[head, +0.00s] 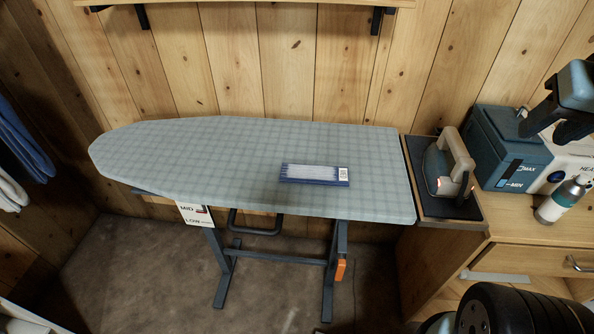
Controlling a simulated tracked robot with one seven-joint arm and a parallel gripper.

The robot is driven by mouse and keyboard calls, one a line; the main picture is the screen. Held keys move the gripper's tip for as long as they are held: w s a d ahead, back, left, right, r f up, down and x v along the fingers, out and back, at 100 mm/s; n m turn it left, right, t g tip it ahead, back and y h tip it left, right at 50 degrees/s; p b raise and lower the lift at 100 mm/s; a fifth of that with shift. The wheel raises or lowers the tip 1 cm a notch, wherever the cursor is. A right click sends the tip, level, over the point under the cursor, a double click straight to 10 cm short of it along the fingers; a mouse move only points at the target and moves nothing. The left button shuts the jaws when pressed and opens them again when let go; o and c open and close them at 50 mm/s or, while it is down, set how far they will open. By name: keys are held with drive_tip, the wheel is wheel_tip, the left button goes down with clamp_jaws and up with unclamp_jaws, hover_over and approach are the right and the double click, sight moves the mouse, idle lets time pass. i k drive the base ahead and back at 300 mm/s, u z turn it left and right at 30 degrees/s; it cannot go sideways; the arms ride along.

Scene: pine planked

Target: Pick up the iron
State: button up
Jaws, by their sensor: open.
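The iron (436,172) has a dark grey body, a beige handle and a small glowing orange light. It rests on a dark pad (456,208) on the wooden cabinet, just right of the ironing board. My gripper (545,132) is at the upper right of the head view, open, with nothing seen between its fingers. It appears to the right of the iron and apart from it, in front of a blue-grey box in the picture. Part of the gripper is cut off by the right edge.
The ironing board (220,165) holds a blue-and-white packet (315,174). Right of the iron are a blue-grey box (500,145), a white box (570,165) and a bottle (563,199). A wooden shelf (300,2) is on the wall above. Floor (120,270) shows at left.

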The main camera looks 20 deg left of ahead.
sight(443, 169)
drive_tip(key=z, duration=0.3)
drive_tip(key=i, duration=0.15)
drive_tip(key=u, duration=2.65)
drive_tip(key=k, duration=0.85)
drive_tip(key=z, duration=0.7)
drive_tip(key=i, duration=0.95)
drive_tip(key=z, duration=0.1)
